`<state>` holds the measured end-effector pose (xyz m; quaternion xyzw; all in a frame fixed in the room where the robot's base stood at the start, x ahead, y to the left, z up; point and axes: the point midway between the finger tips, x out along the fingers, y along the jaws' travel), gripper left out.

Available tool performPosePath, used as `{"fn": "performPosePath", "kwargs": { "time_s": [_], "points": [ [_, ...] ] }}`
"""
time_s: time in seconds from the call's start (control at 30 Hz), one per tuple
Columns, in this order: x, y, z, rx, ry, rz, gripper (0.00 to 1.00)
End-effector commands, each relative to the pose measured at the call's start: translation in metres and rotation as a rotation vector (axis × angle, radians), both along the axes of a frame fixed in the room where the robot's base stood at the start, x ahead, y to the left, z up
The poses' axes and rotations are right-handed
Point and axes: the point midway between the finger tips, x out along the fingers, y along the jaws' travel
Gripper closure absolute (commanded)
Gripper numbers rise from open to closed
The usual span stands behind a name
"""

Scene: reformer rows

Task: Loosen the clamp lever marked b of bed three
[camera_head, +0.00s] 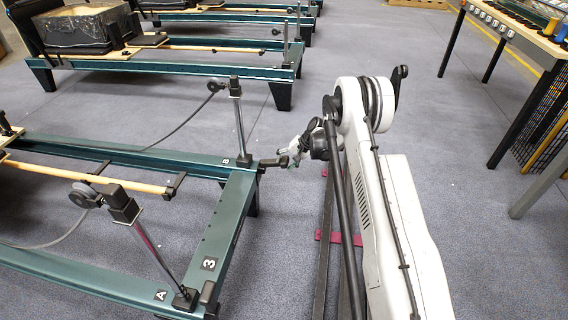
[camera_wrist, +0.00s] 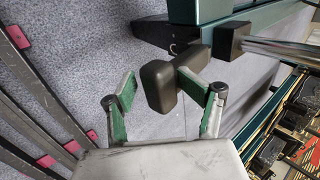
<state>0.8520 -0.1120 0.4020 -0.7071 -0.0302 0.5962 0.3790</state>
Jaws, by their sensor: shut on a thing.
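Bed three is a teal frame (camera_head: 232,215) with the white figure 3 on its end rail, at the left of the head view. The clamp lever b (camera_head: 272,162), a dark lever, sticks out from the corner beside the B label (camera_head: 241,160), at the foot of an upright metal post. My gripper (camera_head: 291,153) is at the lever's outer end. In the wrist view my green-padded fingers (camera_wrist: 160,92) are on either side of the lever's dark, rounded handle (camera_wrist: 158,82), shut on it. The contact faces are partly hidden.
A second lever (camera_head: 209,294) sits by the A label at the near corner. Posts with pulleys and cords (camera_head: 120,203) rise at both corners. Another bed (camera_head: 180,65) stands behind. A table (camera_head: 520,45) stands at the right, with open floor between.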

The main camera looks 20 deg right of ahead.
Motion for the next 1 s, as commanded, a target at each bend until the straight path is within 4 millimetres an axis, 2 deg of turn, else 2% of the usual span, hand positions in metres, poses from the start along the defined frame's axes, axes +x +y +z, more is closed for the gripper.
{"fn": "performPosePath", "kwargs": {
  "time_s": [0.1,0.23,0.7,0.83,1.0],
  "points": [
    [-0.002,-0.002,-0.001,-0.004,0.004,0.001,0.62],
    [-0.005,-0.008,0.009,-0.003,0.003,0.001,0.62],
    [-0.029,-0.049,0.082,0.000,-0.001,-0.001,0.62],
    [-0.033,-0.055,0.094,0.000,0.000,0.001,0.62],
    [-0.035,-0.059,0.099,-0.001,-0.001,0.000,0.62]
  ]
}}
